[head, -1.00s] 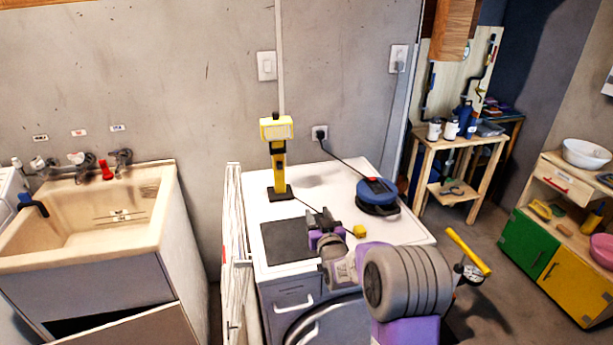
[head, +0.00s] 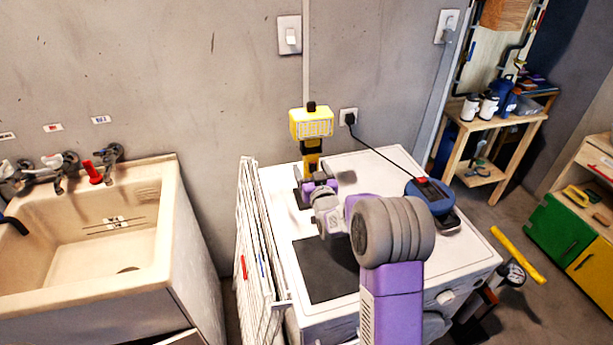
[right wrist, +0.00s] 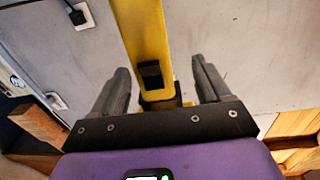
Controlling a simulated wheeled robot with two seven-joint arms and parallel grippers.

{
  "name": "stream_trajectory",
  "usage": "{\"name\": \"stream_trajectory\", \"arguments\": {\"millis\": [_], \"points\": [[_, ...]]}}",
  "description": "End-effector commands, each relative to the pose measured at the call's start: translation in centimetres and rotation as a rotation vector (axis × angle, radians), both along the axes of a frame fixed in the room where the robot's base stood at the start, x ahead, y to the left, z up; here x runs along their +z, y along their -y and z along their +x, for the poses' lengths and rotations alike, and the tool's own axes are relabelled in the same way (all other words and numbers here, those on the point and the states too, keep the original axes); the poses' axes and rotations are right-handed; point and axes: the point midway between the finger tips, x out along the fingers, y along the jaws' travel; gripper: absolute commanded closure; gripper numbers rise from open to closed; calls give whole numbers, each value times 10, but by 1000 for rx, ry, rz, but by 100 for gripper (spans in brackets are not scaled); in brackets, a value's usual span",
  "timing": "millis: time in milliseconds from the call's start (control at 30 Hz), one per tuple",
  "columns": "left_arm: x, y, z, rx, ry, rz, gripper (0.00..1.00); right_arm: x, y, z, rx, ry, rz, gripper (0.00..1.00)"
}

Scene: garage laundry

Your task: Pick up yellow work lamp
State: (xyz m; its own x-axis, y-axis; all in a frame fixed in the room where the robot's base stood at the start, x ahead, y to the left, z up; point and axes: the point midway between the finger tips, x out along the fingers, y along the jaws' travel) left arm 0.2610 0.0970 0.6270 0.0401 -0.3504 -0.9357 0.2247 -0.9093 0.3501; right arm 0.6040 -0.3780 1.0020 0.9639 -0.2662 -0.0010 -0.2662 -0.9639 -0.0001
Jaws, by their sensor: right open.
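The yellow work lamp (head: 311,123) stands upright at the back left of the white appliance top, its head above a yellow and black stem. My right gripper (head: 318,182) is low in front of the stem and hides part of the lamp's dark base. In the right wrist view the yellow stem (right wrist: 143,45) runs between the two open dark fingers of my right gripper (right wrist: 162,82), with gaps on both sides. My left gripper is in no view.
A blue cable reel (head: 430,196) sits right of the lamp, its black cord running to the wall outlet (head: 348,116). A dark mat (head: 325,270) lies on the white top (head: 365,165). A white folded rack (head: 255,235) stands left, near the sink (head: 80,240).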

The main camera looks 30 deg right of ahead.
Motion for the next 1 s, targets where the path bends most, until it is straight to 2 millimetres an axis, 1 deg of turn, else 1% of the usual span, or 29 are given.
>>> {"name": "stream_trajectory", "arguments": {"millis": [167,367,500,600,833,867,1000], "points": [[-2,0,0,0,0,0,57,0,6,14,0,0,-1,23],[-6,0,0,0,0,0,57,3,19,37,0,0,-3,23],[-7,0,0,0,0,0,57,2,22,50,1,-1,-2,23],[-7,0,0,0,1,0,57,3,23,55,0,0,-1,23],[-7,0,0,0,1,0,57,3,23,55,0,0,0,23],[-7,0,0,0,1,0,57,3,23,55,0,0,0,26],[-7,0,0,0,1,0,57,3,23,55,0,0,0,48]]}}
